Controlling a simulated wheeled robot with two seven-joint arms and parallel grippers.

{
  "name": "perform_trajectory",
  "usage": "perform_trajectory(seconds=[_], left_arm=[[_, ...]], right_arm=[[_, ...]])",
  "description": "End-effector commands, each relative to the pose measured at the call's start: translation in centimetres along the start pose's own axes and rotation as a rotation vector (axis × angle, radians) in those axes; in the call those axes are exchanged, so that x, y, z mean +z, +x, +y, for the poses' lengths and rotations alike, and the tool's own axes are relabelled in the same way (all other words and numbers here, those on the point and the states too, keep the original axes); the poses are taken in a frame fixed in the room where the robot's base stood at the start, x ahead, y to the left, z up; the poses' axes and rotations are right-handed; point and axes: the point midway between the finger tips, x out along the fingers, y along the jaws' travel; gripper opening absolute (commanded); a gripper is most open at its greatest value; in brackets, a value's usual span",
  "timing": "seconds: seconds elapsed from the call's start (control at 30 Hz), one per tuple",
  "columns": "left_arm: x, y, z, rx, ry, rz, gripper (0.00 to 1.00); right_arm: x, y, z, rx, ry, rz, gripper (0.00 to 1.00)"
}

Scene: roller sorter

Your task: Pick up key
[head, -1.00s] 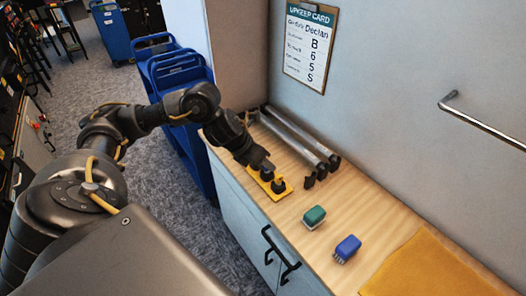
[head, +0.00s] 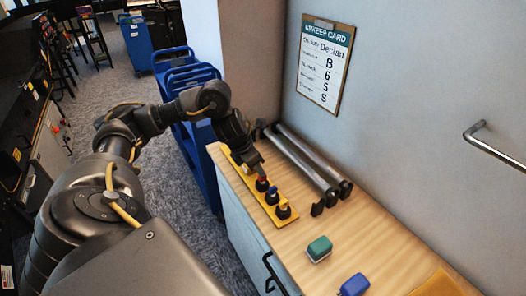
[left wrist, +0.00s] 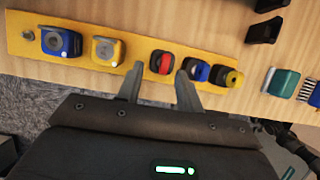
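A yellow board (head: 240,172) lies on the wooden counter. It bears three black holders with coloured tops: red (head: 262,184), blue (head: 272,195) and yellow (head: 283,211). I cannot tell for sure which is the key. The left wrist view also shows a blue block (left wrist: 61,42) and a yellow block (left wrist: 105,48) on the board. My left gripper (head: 257,168) is above the board by the red-topped piece. In the left wrist view its fingers (left wrist: 157,80) are apart, with the red-topped piece (left wrist: 162,63) just beyond and between their tips, not visibly gripped. My right gripper is out of view.
Two grey tubes (head: 303,162) lie behind the board along the wall. A green brush (head: 319,249) and a blue brush (head: 354,285) lie nearer on the counter. An upkeep card (head: 325,65) hangs on the wall. Blue carts (head: 192,125) stand left of the counter.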

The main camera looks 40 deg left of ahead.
Motion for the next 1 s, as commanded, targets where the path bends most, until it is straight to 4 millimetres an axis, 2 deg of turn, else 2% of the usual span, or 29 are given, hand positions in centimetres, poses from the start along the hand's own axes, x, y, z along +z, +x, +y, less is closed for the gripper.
perform_trajectory(seconds=[0.13, 0.43, 0.7, 0.77, 1.0], left_arm=[[0.1, 0.9, -0.3, -0.003, 0.002, 0.003, 0.36], [0.2, 4.7, -0.7, -0.001, 0.0, 0.002, 0.36], [0.1, 5.2, -0.7, 0.001, 0.002, 0.0, 0.36], [0.1, 5.2, -0.7, 0.001, 0.002, 0.0, 0.31], [0.1, 5.2, -0.7, 0.001, 0.002, 0.0, 0.0]], right_arm=[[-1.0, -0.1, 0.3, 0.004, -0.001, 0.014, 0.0], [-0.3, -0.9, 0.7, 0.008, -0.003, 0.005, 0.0], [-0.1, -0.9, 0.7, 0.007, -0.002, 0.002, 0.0], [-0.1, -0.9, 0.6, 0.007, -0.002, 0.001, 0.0], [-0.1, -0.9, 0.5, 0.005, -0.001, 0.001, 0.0]])
